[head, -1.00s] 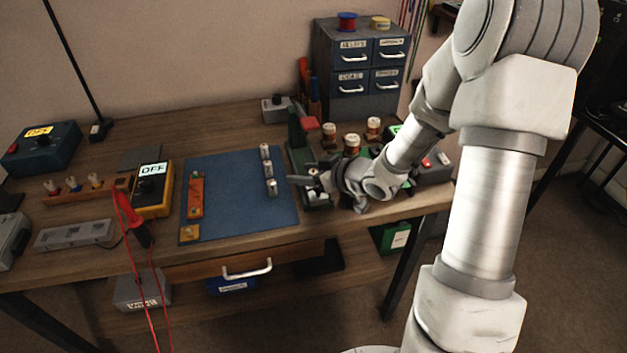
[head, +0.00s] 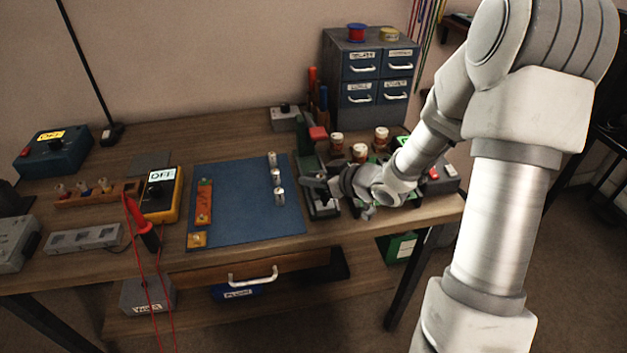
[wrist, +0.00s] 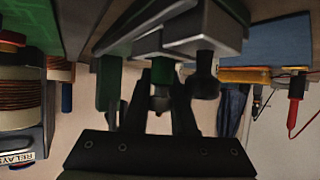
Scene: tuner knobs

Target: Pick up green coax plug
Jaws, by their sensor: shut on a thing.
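The green coax plug (wrist: 161,73) shows in the wrist view as a short green piece with a metallic end, between the two dark fingers of my gripper (wrist: 160,92). My gripper is shut on it. The plug is close to a grey metal box (wrist: 188,35); I cannot tell whether they still touch. In the head view my gripper (head: 316,186) is over the small grey box (head: 324,208) just right of the blue mat; the plug is too small and hidden to make out there.
The blue mat (head: 235,222) holds several metal cylinders (head: 276,175). Brown-banded spools (head: 360,152) stand behind my gripper. A blue drawer cabinet (head: 368,75) stands at the back. A yellow meter (head: 163,190) and red probe (head: 145,230) are to the left.

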